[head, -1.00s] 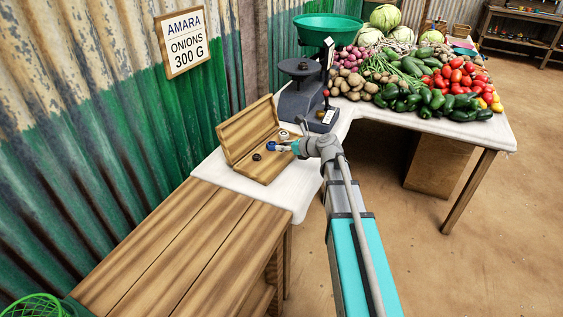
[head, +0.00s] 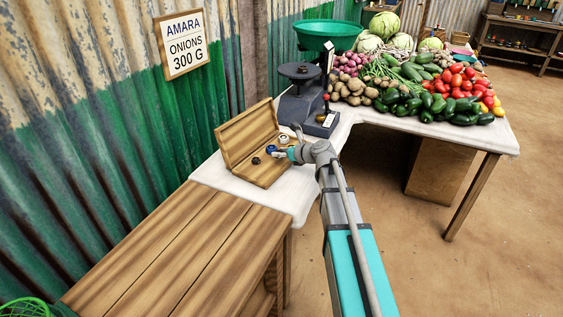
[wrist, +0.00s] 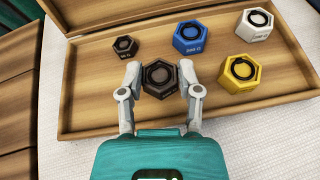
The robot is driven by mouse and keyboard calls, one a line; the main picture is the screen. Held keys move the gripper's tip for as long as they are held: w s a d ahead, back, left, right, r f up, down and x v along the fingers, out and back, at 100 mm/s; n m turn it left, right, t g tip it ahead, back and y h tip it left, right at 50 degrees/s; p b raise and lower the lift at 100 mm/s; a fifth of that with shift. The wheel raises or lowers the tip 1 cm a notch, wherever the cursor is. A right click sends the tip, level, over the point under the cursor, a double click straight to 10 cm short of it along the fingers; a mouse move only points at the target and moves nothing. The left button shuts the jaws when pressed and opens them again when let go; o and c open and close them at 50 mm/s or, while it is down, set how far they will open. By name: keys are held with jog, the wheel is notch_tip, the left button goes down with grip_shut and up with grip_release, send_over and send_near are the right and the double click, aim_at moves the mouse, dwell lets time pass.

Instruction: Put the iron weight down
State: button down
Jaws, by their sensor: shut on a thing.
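The iron weight (wrist: 159,79), a dark brown six-sided block with a ring-shaped top, sits between the two fingers of my gripper (wrist: 160,74) in the wrist view. The gripper is shut on its sides, and the weight looks upright. It is over the front part of the open wooden box (wrist: 93,85); I cannot tell whether it touches the box floor. In the head view my gripper (head: 283,153) is at the box's right side, largely hiding the weight.
The box holds a smaller dark weight (wrist: 125,46), a blue weight (wrist: 191,38), a white weight (wrist: 254,25) and a yellow weight (wrist: 238,74). Its raised lid (head: 246,131) stands on the left. A grey scale (head: 303,98) with a green pan (head: 327,30) is behind.

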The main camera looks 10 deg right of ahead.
jog(key=shift+f+b, duration=1.2)
jog(key=shift+f, duration=0.3)
jog(key=shift+c, duration=1.4)
grip_release()
jog(key=shift+r, duration=0.1)
jog(key=p+v, duration=0.4)
jog(key=v, duration=0.6)
jog(key=shift+s+r, duration=0.1)
jog(key=shift+r, duration=0.05)
jog(key=shift+p+v, duration=0.35)
jog(key=shift+v, duration=0.55)
